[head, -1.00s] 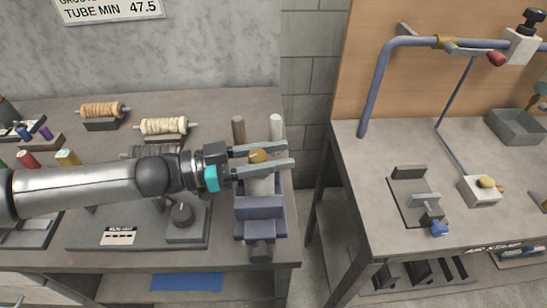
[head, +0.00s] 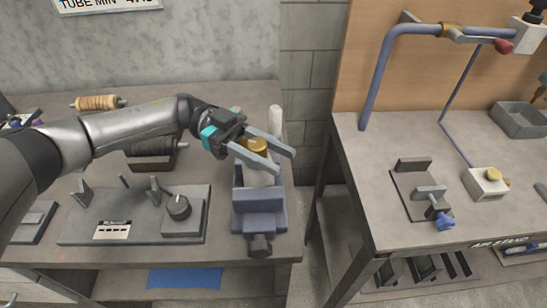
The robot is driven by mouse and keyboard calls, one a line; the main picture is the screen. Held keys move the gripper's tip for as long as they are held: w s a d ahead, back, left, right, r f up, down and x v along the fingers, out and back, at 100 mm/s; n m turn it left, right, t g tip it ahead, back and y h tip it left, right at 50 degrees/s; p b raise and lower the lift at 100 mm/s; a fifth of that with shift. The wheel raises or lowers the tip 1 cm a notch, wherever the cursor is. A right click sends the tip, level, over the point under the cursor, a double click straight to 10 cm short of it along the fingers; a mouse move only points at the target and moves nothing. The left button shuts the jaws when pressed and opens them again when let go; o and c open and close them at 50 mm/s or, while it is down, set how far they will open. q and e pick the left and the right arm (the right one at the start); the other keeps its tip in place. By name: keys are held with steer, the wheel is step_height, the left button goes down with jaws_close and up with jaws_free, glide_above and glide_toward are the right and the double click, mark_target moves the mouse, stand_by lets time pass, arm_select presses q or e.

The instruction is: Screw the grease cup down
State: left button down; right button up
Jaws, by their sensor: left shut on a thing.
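The brass-coloured grease cup (head: 257,144) sits on top of a pale cylindrical body (head: 258,179). The body stands upright in a blue-grey vise (head: 259,222) near the right end of the left bench. My left gripper (head: 286,162) reaches in from the left and is shut on the grease cup, one long grey finger on each side. The fingers slant down to the right and run past the cup. The cup's lower edge and seat are partly hidden by the near finger. My right gripper is not in view.
Left of the vise is a grey fixture plate (head: 80,229) with a dark knob (head: 178,207). A pale post (head: 275,118) stands just behind the gripper. A gap separates this bench from the right bench (head: 370,180), which carries blue pipework and a small clamp.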

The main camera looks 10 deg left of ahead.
arm_select(q)
steer(key=m+g+b, duration=0.1)
steer(key=m+g+y+b, duration=0.1)
steer(key=g, duration=0.1)
steer(key=shift+s+a+f+y, duration=0.1)
steer(key=shift+s+y, duration=0.1)
steer(key=shift+y, duration=0.1)
steer(key=shift+s+m+g+y+b, duration=0.15)
steer(key=shift+m+g+y+b, duration=0.4)
steer(key=shift+m+g, duration=0.2)
steer(key=shift+a+g, duration=0.1)
steer(key=shift+g, duration=0.15)
steer(key=shift+s+a+m+y+b, duration=0.1)
steer(key=shift+s+m+y+b, duration=0.05)
steer(key=shift+m+y+b, duration=0.25)
steer(key=shift+r+g, duration=0.2)
steer(key=shift+g, duration=0.2)
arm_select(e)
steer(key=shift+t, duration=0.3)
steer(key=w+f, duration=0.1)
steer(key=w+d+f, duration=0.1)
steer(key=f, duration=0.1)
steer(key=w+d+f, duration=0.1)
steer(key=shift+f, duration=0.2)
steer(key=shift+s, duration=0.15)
